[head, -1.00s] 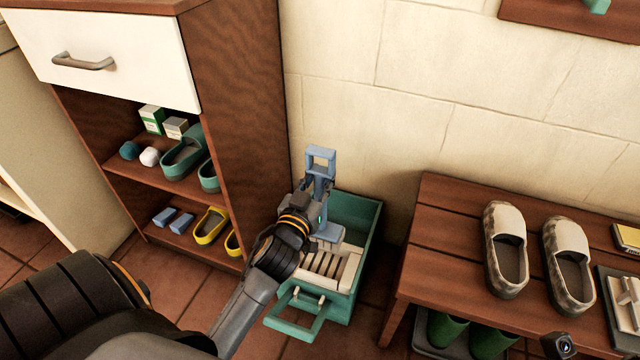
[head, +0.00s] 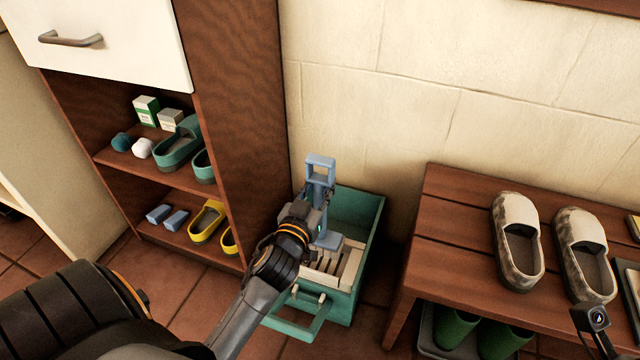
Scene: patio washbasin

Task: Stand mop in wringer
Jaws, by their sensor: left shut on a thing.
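The blue mop (head: 320,172) stands nearly upright over the green bucket (head: 370,222), with its loop-shaped handle end on top. My left gripper (head: 322,203) is shut on the mop's shaft, just below the handle loop. The mop's blue lower block (head: 330,240) is at the back edge of the cream slatted wringer (head: 350,268) in the bucket. My arm hides part of the wringer, so I cannot tell how far in the mop sits. A small dark part of my right arm shows at the lower right; its fingers are not visible.
A brown shelf cabinet (head: 235,120) with shoes and small boxes stands left of the bucket. A wooden bench (head: 450,215) with checked slippers (head: 517,240) stands to the right, green boots (head: 456,328) beneath it. The tiled wall is close behind.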

